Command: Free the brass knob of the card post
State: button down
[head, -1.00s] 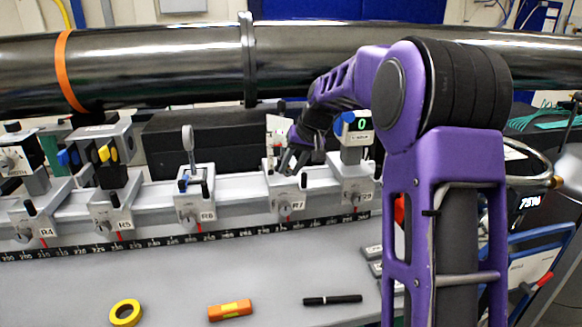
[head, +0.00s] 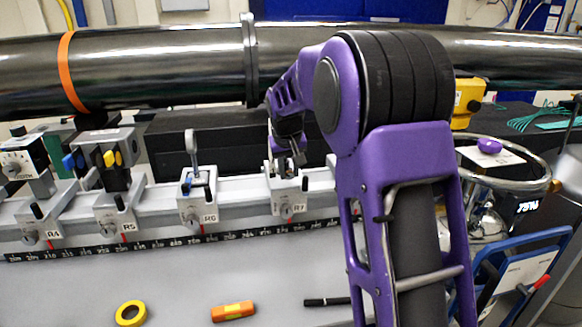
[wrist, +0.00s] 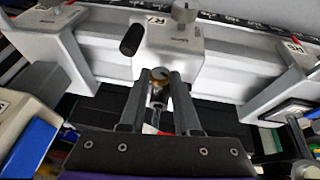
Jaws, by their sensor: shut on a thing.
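The card post stands on the rail carrier marked R7 (head: 284,196). Its brass knob (wrist: 160,73) shows in the wrist view between my fingertips, at the top of a slim metal stem (wrist: 158,92). My gripper (wrist: 161,80) is shut on the knob, with one finger on each side. In the head view my gripper (head: 287,168) is low over the R7 carrier, and the knob is too small to tell there. A white and red edge, perhaps the card, shows partly between my fingers in the wrist view; most of it is hidden.
Neighbouring carrier R6 (head: 198,205) holds an upright post left of R7. My arm hides the carrier on the right. A large dark pipe (head: 160,70) runs above and behind. Tape (head: 131,313), an orange tool (head: 232,311) and a pen (head: 326,301) lie on the bench in front.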

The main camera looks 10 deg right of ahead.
jog(key=shift+a+n+h+b, duration=0.15)
jog(key=shift+a+h+b, duration=0.05)
jog(key=shift+h, duration=0.45)
jog(key=shift+a+n+h+b, duration=0.15)
jog(key=shift+h+b, duration=0.05)
jog(key=shift+h, duration=0.45)
jog(key=c, duration=0.6)
grip_release()
jog(key=shift+d, duration=0.15)
